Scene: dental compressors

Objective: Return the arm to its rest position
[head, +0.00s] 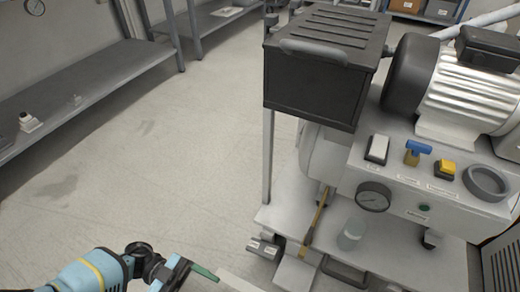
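My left arm comes in at the bottom left, with a blue and yellow forearm and a dark wrist. My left gripper (190,271) is low over the floor, left of the compressor. A green tip points right from it. My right arm and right gripper are not in view. The dental compressor (400,185) stands at the right, with a black box, a silver motor, a gauge (374,197), a blue-handled valve (417,148) and switches. It is apart from my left gripper.
A grey bench (85,85) runs along the left wall with small items on it. The pale floor (170,160) between bench and compressor is clear. A pale strip (240,284) lies at the bottom edge, right of my gripper. Shelves with bins (440,10) stand at the back right.

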